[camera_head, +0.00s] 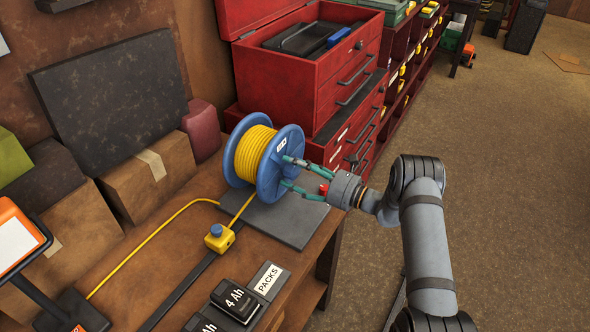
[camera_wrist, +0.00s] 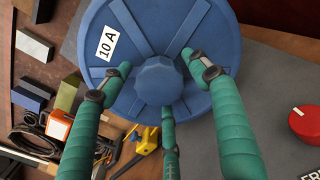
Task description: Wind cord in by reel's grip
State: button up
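The blue reel (camera_head: 283,155) stands upright on a dark grey plate (camera_head: 289,222) at the bench's right edge. Yellow cord (camera_head: 252,154) is wound on it. My gripper (camera_head: 287,172) faces its right flange with three spread green fingers. In the wrist view the gripper (camera_wrist: 162,76) has its fingertips around the blue hub knob (camera_wrist: 158,82), with gaps at both sides; the lower fingertip is close under it. Contact cannot be told. No separate crank grip is clear. The flange (camera_wrist: 212,35) bears a "10 A" label (camera_wrist: 108,43).
The cord runs through a yellow box with a blue button (camera_head: 219,238) and left along the bench. A red tool chest (camera_head: 290,85) stands behind the reel. Battery packs (camera_head: 238,299) lie in front. A red knob (camera_wrist: 304,123) shows on the right.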

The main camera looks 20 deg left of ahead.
grip_shut()
jog(key=shift+f+b, duration=0.15)
jog(key=shift+b, duration=0.15)
dwell(0.5)
